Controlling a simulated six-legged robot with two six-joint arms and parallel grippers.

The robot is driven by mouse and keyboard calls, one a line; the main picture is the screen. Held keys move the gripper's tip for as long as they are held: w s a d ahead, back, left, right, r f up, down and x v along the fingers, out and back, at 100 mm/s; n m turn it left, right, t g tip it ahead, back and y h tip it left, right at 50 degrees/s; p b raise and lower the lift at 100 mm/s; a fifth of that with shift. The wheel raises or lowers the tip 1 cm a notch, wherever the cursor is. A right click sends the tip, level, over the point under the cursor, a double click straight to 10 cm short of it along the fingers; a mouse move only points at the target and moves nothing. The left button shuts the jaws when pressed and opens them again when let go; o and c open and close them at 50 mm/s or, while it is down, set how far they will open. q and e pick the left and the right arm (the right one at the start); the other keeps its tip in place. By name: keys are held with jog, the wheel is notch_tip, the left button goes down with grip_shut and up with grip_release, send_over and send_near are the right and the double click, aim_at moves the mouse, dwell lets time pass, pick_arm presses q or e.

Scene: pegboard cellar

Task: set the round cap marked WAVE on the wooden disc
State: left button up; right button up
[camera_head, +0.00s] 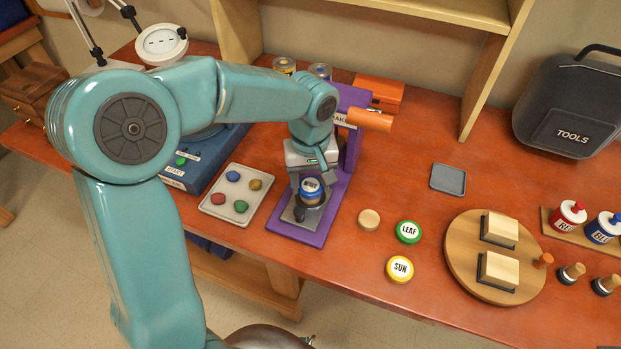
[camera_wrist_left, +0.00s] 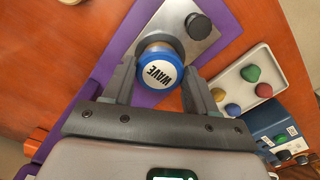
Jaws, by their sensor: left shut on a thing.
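The round blue cap marked WAVE (camera_head: 311,186) is between the fingers of my left gripper (camera_head: 314,182), over the grey plate of the purple press. In the left wrist view the cap (camera_wrist_left: 160,72) faces the camera, with my left gripper (camera_wrist_left: 160,85) shut on it. A brownish round piece (camera_wrist_left: 155,47) shows partly beneath the cap; I cannot tell whether they touch. A pale wooden disc (camera_head: 369,219) lies flat on the table, right of the press and apart from the gripper. My right gripper is not in view.
The green LEAF cap (camera_head: 408,231) and yellow SUN cap (camera_head: 400,269) lie near the wooden disc. A tray (camera_head: 216,208) of coloured pieces is left of the press's purple base (camera_head: 333,212). The press's orange handle (camera_head: 371,120) sticks out right. A round wooden board (camera_head: 461,252) stands further right.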

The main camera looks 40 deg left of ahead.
pick_arm(q)
jog(key=shift+f+b, duration=0.7)
jog(key=shift+b, duration=0.05)
dwell(1.3)
jog(key=o, duration=1.3)
jog(key=shift+o, duration=0.2)
jog(key=shift+r, duration=0.1)
jog(key=shift+r+p, duration=2.75)
jog(key=shift+r, duration=0.75)
jog(key=shift+f, duration=0.1)
jog(key=shift+s, duration=0.1)
